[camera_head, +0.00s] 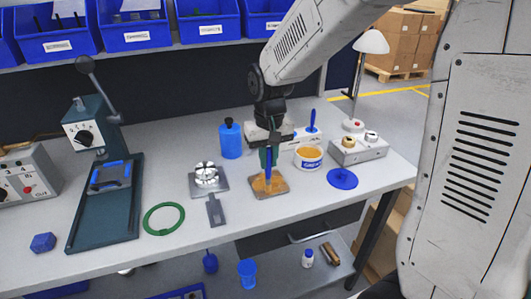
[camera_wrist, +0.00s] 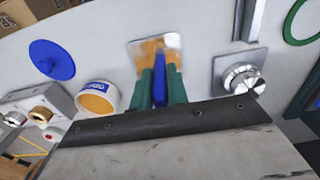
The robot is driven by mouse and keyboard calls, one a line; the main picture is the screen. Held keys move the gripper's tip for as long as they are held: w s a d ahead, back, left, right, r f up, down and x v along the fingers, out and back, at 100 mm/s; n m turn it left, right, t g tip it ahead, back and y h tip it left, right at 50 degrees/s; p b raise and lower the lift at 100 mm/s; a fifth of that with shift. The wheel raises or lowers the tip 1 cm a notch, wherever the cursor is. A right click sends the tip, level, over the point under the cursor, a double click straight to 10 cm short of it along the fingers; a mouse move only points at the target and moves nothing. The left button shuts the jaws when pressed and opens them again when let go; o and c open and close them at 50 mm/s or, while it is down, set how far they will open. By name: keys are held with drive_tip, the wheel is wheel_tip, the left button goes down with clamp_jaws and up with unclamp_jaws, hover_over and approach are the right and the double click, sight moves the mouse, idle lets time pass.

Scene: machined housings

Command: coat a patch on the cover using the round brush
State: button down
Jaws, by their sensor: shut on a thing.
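My gripper (camera_head: 269,158) points down with its green fingers shut on the blue handle of the round brush (camera_head: 268,176). The brush stands nearly upright over a square metal plate, the cover (camera_head: 284,182), and its lower end meets or hovers just over it; contact is hard to tell. Orange-brown coating is spread over much of the cover's face. In the wrist view the brush (camera_wrist: 159,92) sits between the fingers (camera_wrist: 160,88), and the cover (camera_wrist: 137,50) lies beyond with the orange smear. The bristles are mostly hidden.
A white tub of orange paste (camera_head: 309,162) stands right of the cover, with a blue disc (camera_head: 342,179) beside it. A second blue-handled tool (camera_head: 312,116) rises behind the tub. A plate with a silver round part (camera_head: 206,176) lies left. A green ring (camera_head: 164,218) lies further left.

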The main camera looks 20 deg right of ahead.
drive_tip(key=w, duration=0.7)
drive_tip(key=shift+a, duration=0.45)
idle(0.7)
drive_tip(key=shift+w+r, duration=0.1)
wheel_tip(320, 180, up, 6)
idle(0.6)
wheel_tip(320, 180, up, 3)
drive_tip(key=shift+f, duration=0.1)
idle(0.6)
idle(0.5)
